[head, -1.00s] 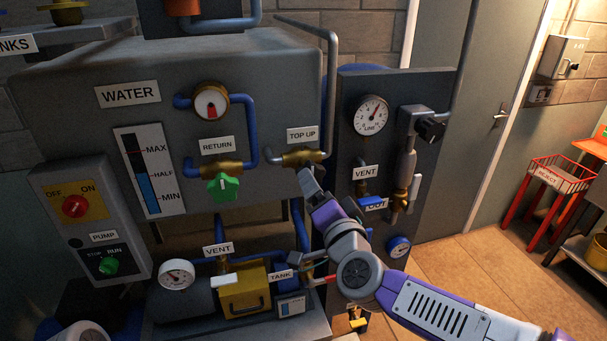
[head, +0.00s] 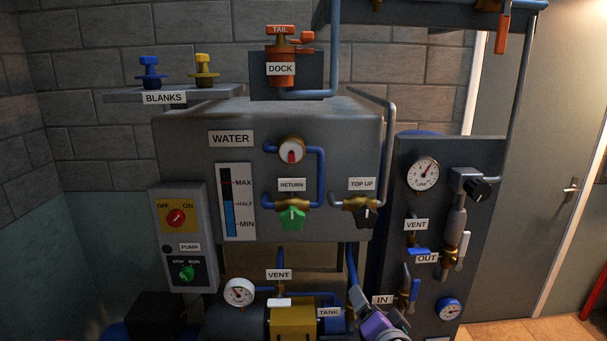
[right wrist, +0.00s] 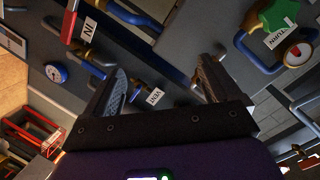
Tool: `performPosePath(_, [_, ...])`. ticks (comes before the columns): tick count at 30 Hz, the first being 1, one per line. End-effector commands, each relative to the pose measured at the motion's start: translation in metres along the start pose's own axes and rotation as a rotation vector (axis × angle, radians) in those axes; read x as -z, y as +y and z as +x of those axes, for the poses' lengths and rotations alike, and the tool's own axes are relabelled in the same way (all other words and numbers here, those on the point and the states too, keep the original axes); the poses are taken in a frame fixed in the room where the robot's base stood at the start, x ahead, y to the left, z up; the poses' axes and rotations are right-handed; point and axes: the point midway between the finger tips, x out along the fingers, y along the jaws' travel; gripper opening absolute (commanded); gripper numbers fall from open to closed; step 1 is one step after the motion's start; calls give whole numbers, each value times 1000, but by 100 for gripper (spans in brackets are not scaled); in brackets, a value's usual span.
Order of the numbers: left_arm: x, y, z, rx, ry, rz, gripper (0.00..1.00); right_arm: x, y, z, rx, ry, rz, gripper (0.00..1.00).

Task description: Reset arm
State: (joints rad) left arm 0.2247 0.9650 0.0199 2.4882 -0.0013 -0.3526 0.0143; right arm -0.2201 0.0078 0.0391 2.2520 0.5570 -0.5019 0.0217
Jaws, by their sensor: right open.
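My right arm (head: 380,324), purple and white, shows only at the bottom edge of the head view, just below the IN label (head: 382,300). In the right wrist view my right gripper (right wrist: 160,82) is open, its two dark fingers wide apart with nothing held between them. The panel pipes and the VENT label (right wrist: 154,96) show beyond the fingers. The black TOP UP knob (head: 367,216) and the green RETURN knob (head: 292,218) are on the water tank, clear of the gripper. My left gripper is in neither view.
The grey WATER tank (head: 340,132) and the pump box (head: 203,235) stand in front. The line panel (head: 447,160) with gauges and levers is to the right. A yellow block (head: 292,322) is low down. Open floor (head: 510,332) lies at lower right.

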Motion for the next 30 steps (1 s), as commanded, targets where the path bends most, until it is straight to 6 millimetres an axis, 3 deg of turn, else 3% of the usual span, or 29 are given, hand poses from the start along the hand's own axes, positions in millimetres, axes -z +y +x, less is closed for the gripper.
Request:
performPosePath(6, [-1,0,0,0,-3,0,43,-84,79,30,-137,-204,-108,90])
performPosePath(11, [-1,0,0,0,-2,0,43,-172,163,30,-256,-442,-188,90])
performPosePath(15, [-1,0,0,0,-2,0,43,-250,232,3,-340,-675,-227,90])
performPosePath(18, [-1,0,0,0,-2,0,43,-302,273,-31,-384,-847,-234,90])
performPosePath(21, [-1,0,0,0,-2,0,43,-345,301,-68,-409,-999,-226,90])
performPosePath(25, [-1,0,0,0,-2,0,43,-380,320,-108,-421,-1142,-208,90])
performPosePath(30, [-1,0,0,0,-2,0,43,-398,328,-130,-421,-1216,-196,90])
